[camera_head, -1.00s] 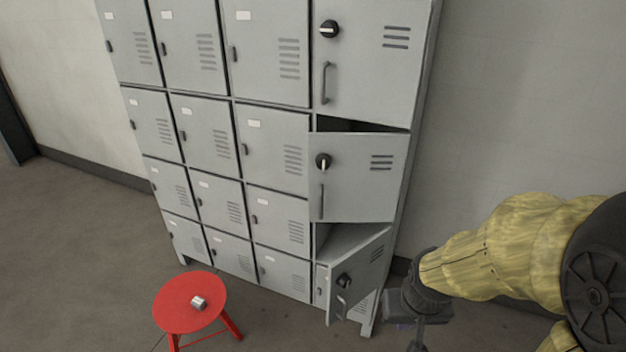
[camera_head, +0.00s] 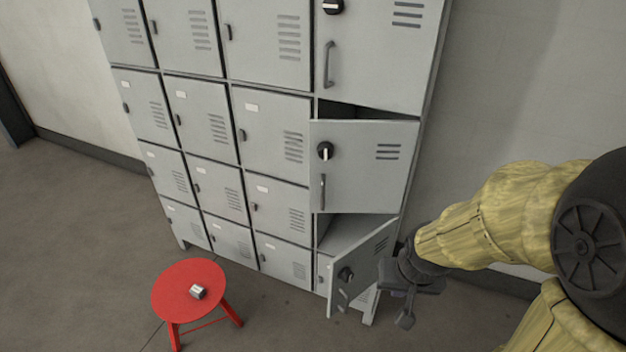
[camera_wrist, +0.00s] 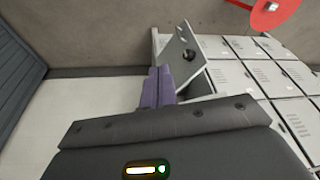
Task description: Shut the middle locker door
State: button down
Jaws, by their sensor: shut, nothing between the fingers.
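The middle locker door (camera_head: 365,180) of the right-hand column is partly open in the head view, with a dark gap above it. It has a round black knob with a white pointer and a bar handle at its left. The lower door (camera_head: 360,270) of that column is swung out wide and tilts across the view; a door with a black knob (camera_wrist: 182,52), probably this one, shows beyond the fingers in the wrist view. My gripper (camera_head: 405,318) is just right of the lower door, below the middle door. Its fingers (camera_wrist: 157,84) are together and empty; contact with the door cannot be told.
The upper door (camera_head: 370,50) of the column looks shut. Smaller shut lockers (camera_head: 270,130) fill the left. A red stool (camera_head: 175,290) with a small metal piece (camera_head: 198,292) on it stands in front. The floor at left is clear; a wall (camera_head: 530,90) is at right.

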jog(key=w+a+f+m+t+b, duration=0.1)
jog(key=w+a+m+t+b, duration=0.3)
jog(key=m, duration=1.3)
jog(key=w+a+f+m+t+b, duration=0.1)
jog(key=w+a+m+t+b, duration=0.3)
jog(key=w+a+m+t, duration=0.6)
jog(key=w+a+m, duration=0.4)
jog(key=w+m, duration=0.3)
jog(key=w, duration=0.1)
jog(key=shift+a+m+t, duration=0.25)
jog(key=shift+m+t, duration=0.15)
